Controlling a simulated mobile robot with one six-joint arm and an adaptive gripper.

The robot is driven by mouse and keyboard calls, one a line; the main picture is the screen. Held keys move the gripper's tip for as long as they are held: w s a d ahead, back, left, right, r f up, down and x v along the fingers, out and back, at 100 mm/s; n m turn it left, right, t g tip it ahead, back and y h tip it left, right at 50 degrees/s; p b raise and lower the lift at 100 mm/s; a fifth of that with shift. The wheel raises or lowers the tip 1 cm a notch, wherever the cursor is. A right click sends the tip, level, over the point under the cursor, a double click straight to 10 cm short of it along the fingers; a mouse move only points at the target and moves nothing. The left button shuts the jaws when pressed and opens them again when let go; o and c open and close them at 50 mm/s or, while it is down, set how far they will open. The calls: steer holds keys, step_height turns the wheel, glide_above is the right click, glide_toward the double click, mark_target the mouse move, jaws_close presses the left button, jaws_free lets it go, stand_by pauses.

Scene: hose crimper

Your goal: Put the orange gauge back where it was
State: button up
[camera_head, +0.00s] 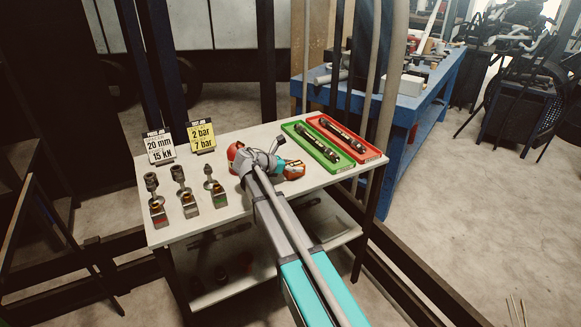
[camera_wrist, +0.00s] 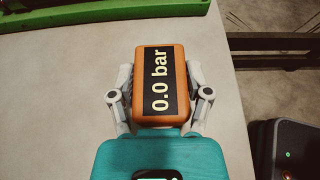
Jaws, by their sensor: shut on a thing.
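The orange gauge (camera_wrist: 179,55) has a black display reading 0.0 bar and fills the middle of the wrist view. My gripper (camera_wrist: 160,88) is shut on it, with one grey finger on each side. In the head view the orange gauge (camera_head: 294,173) shows at the right of my arm's end, over the right part of the white table (camera_head: 225,225). My arm hides part of it and most of my gripper. I cannot tell whether the gauge touches the tabletop.
A green tray (camera_head: 290,127) and a red tray (camera_head: 375,155) hold dark hoses at the table's right. Metal fittings (camera_head: 186,197) stand at the left. A white sign (camera_head: 159,147) and a yellow sign (camera_head: 201,136) stand behind. A blue workbench (camera_head: 430,95) is beyond.

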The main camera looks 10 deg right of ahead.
steer(key=shift+f, duration=0.2)
steer(key=o, duration=1.3)
steer(key=shift+r, duration=0.1)
steer(key=shift+o, duration=0.2)
steer(key=shift+r, duration=0.1)
steer(key=shift+s+a+r+p, duration=0.15)
steer(key=shift+a+r+p, duration=0.15)
steer(key=shift+a, duration=0.15)
steer(key=p+v, duration=0.4)
steer(key=v, duration=0.7)
steer(key=shift+d+f, duration=0.1)
